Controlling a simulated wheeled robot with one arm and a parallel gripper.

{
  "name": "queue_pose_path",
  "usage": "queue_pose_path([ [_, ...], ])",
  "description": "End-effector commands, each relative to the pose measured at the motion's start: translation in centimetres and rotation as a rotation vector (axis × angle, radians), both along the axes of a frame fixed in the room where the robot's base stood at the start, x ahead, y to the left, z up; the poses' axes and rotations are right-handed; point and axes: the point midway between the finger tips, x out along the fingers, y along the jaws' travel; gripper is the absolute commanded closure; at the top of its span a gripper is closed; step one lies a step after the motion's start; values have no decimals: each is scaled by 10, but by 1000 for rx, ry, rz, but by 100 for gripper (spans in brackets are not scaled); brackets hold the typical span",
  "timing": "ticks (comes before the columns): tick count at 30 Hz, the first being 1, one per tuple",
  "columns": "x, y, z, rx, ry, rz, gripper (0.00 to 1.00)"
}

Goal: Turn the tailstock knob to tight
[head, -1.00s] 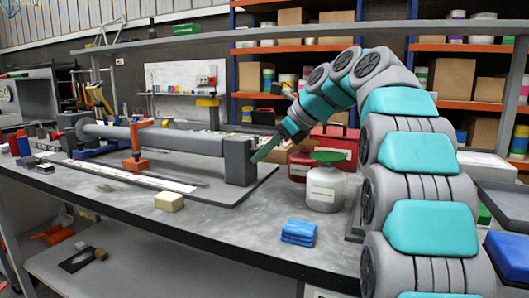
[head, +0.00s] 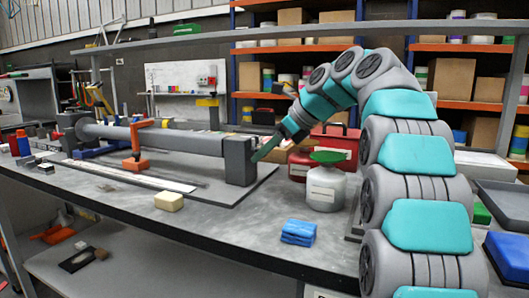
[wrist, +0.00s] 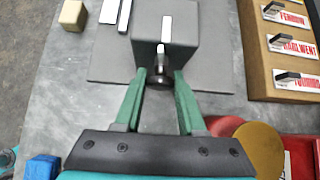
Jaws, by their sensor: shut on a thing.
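The tailstock is a dark grey block (head: 240,160) at the right end of the long frame fixture on the bench. In the wrist view the block (wrist: 190,50) is seen from above, with a white mark on its top. The small metallic knob (wrist: 158,72) sticks out of its near face. My gripper (wrist: 158,76) has its green fingers on either side of the knob and is shut on it. In the head view my gripper (head: 262,152) reaches the block's right side, and the knob is hidden. I cannot read the knob's turn.
A white jar with a green lid (head: 326,185) and a red case (head: 338,140) stand close to the right of my gripper. A blue block (head: 299,232) and a yellowish block (head: 169,201) lie on the bench (head: 235,225). A wooden board with labels (wrist: 278,55) lies at right.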

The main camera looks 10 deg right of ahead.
Motion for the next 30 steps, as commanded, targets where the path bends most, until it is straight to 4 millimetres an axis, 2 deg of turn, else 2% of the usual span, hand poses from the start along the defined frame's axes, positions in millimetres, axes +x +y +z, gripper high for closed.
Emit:
queue_pose_path([
  [19,1,2,3,3,-8,1,100],
  [20,1,2,3,2,-9,0,57],
  [27,0,1,2,1,-5,1,31],
  [30,0,1,2,1,-4,0,31],
])
